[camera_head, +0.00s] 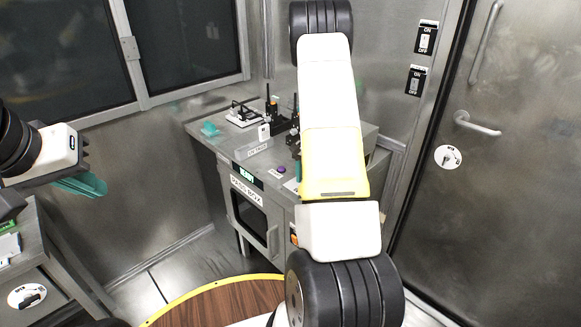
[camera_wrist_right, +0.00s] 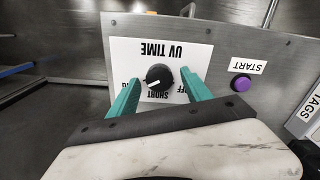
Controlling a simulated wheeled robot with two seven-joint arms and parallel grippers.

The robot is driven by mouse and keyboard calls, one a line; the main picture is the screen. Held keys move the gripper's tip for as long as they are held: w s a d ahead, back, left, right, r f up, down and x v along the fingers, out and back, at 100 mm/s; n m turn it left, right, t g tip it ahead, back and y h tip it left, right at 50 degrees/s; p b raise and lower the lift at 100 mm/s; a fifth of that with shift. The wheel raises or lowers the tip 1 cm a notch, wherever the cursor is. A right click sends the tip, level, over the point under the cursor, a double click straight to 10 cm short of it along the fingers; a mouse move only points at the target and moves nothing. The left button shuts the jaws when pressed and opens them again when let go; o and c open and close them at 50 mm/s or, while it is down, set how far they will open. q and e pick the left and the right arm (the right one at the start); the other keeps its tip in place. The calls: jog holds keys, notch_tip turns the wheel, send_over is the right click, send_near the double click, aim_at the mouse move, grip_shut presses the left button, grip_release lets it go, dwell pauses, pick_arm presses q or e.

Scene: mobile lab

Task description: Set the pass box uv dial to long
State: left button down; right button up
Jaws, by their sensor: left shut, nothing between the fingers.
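The UV dial (camera_wrist_right: 159,75) is a round black knob on a white plate (camera_wrist_right: 190,50) lettered UV TIME, upside down in the right wrist view. Its pale mark points to the lower left. SHORT shows below the knob and OFF to its right; a label at left is mostly hidden by a finger. My right gripper (camera_wrist_right: 161,80) is open, one teal finger on each side of the knob, with small gaps visible. In the head view the right arm covers this part of the pass box (camera_head: 246,190). My left gripper (camera_head: 92,187) is shut and empty, far left of the box.
A purple START button (camera_wrist_right: 241,83) sits beside the dial plate. Small lab items (camera_head: 245,115) stand on the box top. A bench (camera_head: 45,270) is at lower left and a steel door (camera_head: 500,200) at right. Open floor lies between bench and box.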

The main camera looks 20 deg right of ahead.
notch_tip(320, 180, up, 8)
jog(key=shift+f, duration=0.1)
dwell(0.4)
dwell(0.4)
